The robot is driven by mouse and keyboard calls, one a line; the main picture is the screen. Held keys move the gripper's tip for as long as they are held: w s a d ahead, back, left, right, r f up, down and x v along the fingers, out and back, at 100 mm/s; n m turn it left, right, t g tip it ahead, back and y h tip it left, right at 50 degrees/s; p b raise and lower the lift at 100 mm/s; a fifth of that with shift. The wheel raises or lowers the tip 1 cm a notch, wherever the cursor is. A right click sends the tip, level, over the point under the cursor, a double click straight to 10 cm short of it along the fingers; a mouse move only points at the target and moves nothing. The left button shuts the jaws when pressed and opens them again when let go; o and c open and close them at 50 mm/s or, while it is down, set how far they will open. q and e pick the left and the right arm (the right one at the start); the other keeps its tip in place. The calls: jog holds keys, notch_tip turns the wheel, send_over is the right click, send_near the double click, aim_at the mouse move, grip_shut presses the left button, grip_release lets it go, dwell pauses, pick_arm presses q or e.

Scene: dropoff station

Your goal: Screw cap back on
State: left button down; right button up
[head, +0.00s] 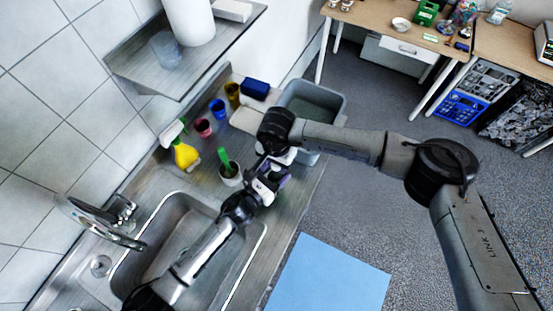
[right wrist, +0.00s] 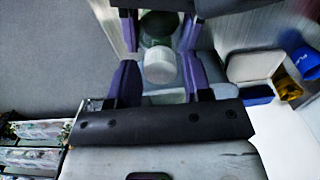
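In the right wrist view a white round cap (right wrist: 160,65) sits at the end of a greenish bottle (right wrist: 158,27). My left gripper (right wrist: 160,30) has its purple fingers on both sides of the bottle and appears shut on it. My right gripper (right wrist: 160,78) is open, with one purple finger on each side of the cap and a gap to it. In the head view my right gripper (head: 278,157) and my left gripper (head: 268,184) meet above the counter's edge. The arms and fingers mostly hide the bottle and cap there.
Below the grippers is a counter with a sink (head: 180,250), a yellow spray bottle (head: 185,153), a brush pot (head: 230,173) and several coloured cups (head: 217,108). A grey bin (head: 325,105) stands behind them. A blue mat (head: 328,278) lies on the floor.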

jog(key=c, duration=0.7)
jog(key=m, duration=0.4)
jog(key=shift+m, duration=0.3)
jog(key=shift+c, duration=0.2)
jog(key=m, duration=0.3)
jog(key=shift+m, duration=0.4)
jog(key=m, duration=0.9)
jog(key=shift+m, duration=0.3)
jog(key=o, duration=1)
